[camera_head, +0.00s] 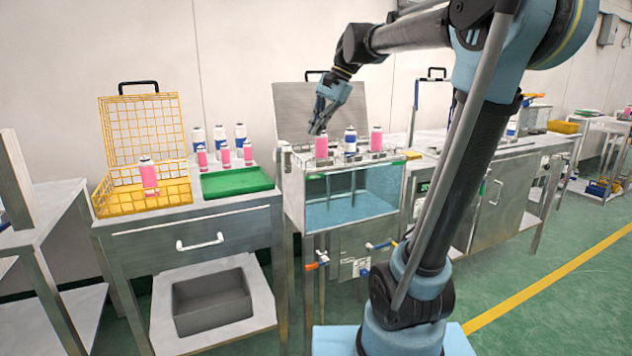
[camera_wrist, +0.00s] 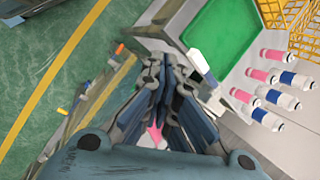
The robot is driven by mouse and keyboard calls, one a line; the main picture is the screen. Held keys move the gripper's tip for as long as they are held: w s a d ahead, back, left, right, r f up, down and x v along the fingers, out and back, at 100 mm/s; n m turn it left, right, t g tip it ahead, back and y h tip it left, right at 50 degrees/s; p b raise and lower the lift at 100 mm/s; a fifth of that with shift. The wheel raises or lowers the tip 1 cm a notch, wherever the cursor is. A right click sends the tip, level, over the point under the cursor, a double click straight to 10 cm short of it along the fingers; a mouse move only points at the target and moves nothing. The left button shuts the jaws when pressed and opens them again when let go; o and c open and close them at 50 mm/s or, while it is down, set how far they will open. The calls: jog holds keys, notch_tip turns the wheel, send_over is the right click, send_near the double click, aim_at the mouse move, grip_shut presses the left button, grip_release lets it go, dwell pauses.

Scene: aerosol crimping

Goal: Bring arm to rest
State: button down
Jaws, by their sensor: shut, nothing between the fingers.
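My arm reaches from the right over the stations in the head view. My gripper (camera_head: 317,128) hangs fingers down, just above a pink can (camera_head: 321,146) at the water tank's top edge. The fingers are shut and empty. In the wrist view my gripper (camera_wrist: 166,75) fills the lower middle, and its fingers hide much of what lies beneath. A bit of pink and white shows between the finger links there.
The glass-fronted water tank (camera_head: 350,207) also bears a blue-and-white can (camera_head: 350,140) and another pink can (camera_head: 376,139). Its lid stands raised behind. Open floor lies front right.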

jog(key=s+d+f+n+t+h, duration=0.1)
jog(key=s+d+f+n, duration=0.1)
jog(key=s+d+f, duration=0.4)
jog(key=s+d+f+n+h, duration=0.2)
jog(key=s+d+f, duration=0.4)
jog(key=f, duration=0.8)
jog(key=s+d+f+n+t+h, duration=0.1)
jog(key=s+d+f+n+h, duration=0.1)
jog(key=s+d+f, duration=0.4)
jog(key=s+f+n, duration=0.1)
jog(key=s+f, duration=0.3)
jog(key=f, duration=0.1)
jog(key=shift+d+t, duration=0.3)
jog(key=shift+d, duration=0.1)
jog(key=shift+s+a, duration=0.1)
